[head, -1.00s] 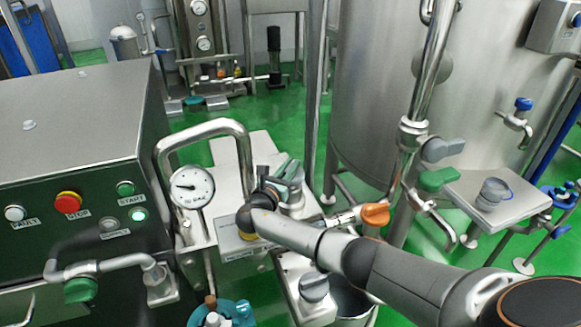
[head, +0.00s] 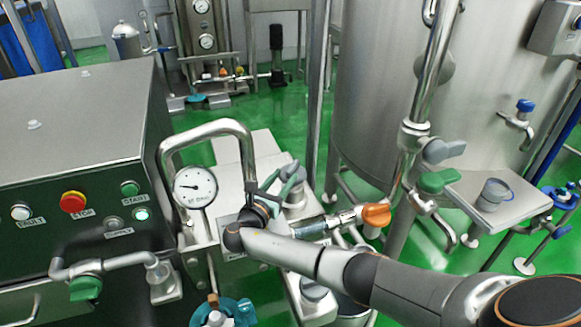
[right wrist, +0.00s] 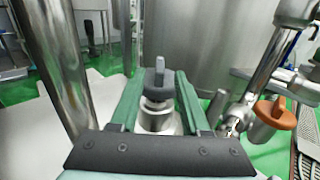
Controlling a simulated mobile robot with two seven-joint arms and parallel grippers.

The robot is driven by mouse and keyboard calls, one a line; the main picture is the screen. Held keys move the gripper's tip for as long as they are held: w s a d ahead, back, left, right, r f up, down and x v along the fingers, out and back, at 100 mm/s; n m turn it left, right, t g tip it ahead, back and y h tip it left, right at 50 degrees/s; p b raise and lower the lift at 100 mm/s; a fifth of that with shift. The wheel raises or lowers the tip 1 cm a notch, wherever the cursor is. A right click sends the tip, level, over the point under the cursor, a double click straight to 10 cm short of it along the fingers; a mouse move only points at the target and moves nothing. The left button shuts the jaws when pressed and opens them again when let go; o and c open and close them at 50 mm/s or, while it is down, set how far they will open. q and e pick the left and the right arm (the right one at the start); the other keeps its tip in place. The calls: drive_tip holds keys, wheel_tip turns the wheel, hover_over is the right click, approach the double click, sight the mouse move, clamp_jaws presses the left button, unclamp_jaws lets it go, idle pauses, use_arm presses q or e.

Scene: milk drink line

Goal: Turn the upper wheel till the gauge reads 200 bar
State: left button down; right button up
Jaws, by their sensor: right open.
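The round white gauge (head: 195,187) stands on the bent steel pipe in the head view. Its needle points left, but the numbers are too small to read. My right gripper (head: 285,178) is open over the steel block beside the gauge. In the right wrist view its green fingers (right wrist: 158,85) lie on either side of a dark grey wheel (right wrist: 158,82) with an upright grip, on a round steel body (right wrist: 157,120). I see gaps between wheel and fingers. A lower grey wheel (head: 314,290) shows partly behind my right arm. My left gripper is out of view.
A control cabinet (head: 75,125) with buttons stands at the left. An orange handle (head: 376,214) sits on the pipe right of my gripper. The large tank (head: 375,110) is behind. A teal-topped fitting (head: 222,311) stands in front of the block.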

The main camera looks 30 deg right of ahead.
drive_tip(key=v, duration=0.6)
drive_tip(key=shift+s+a, duration=0.15)
drive_tip(key=shift+s, duration=0.05)
idle(3.1)
